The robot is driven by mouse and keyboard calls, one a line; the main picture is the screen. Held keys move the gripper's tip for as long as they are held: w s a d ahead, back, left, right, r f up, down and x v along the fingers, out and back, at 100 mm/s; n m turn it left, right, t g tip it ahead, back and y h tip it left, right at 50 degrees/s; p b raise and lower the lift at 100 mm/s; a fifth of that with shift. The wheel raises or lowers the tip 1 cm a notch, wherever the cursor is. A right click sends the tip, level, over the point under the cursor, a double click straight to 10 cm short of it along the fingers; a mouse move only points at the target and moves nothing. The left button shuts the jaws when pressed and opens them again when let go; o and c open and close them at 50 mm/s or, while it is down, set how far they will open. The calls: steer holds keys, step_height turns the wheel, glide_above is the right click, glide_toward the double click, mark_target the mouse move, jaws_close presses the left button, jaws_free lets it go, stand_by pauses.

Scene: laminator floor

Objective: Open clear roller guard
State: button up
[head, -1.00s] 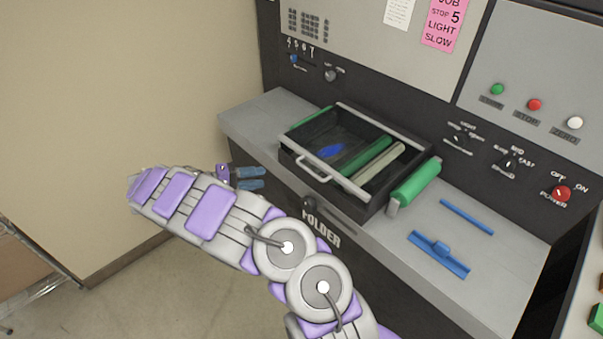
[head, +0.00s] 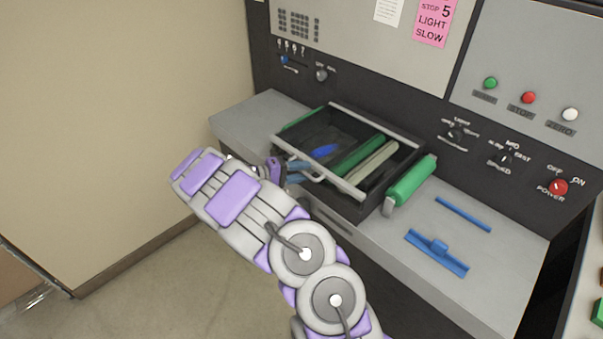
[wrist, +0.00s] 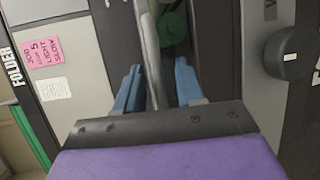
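The clear roller guard (head: 338,172) is a see-through cover with a grey front rim, lying closed over a dark bay in the folder machine. Its pale handle (head: 318,179) sticks out at the front. Under it are a dark green roller (head: 359,156), a beige roller (head: 374,160) and a blue item (head: 323,151). My gripper (head: 297,172) is at the left end of the handle, partly hidden by my wrist. In the wrist view my gripper (wrist: 159,88) has its blue fingers apart, with a pale bar (wrist: 150,55) between them; I cannot tell whether they touch it.
A light green roller (head: 412,182) sits right of the bay. Blue pieces (head: 437,252) lie on the grey counter (head: 490,270). The control panel with a red power knob (head: 557,187) stands behind. A black knob (wrist: 291,53) shows at right in the wrist view. Floor is clear at left.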

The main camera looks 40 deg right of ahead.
steer(key=shift+s+d, duration=0.1)
steer(key=shift+d, duration=0.15)
steer(key=shift+c, duration=0.5)
steer(key=shift+f, duration=0.15)
steer(key=c, duration=0.6)
steer(key=shift+s, duration=0.1)
jaws_close()
steer(key=shift+f, duration=0.1)
